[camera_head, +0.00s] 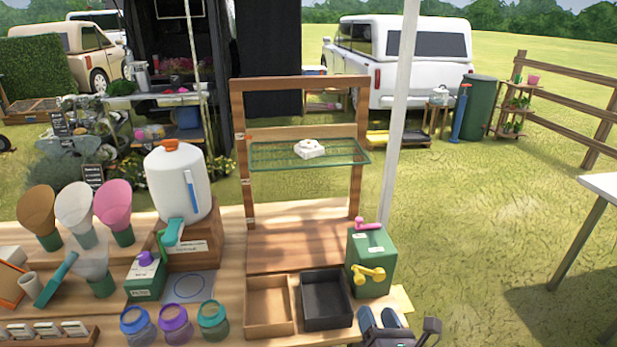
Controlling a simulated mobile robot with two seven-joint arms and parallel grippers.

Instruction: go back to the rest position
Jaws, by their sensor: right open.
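My right gripper (379,318) shows at the bottom edge, right of centre, beside the front of the wooden table (330,237). Its two blue-grey fingers are apart with nothing visible between them. It is just right of a black tray (325,300) and below a green box (371,262) with a pink knob and a yellow crank. My left gripper is not in view.
A wooden frame with a glass shelf (280,153) rises from the table. Left of it are a white dispenser (178,185), paper cones (75,207) and several jars (175,325). A white pole (400,120) stands behind the green box. Open grass (470,240) lies to the right.

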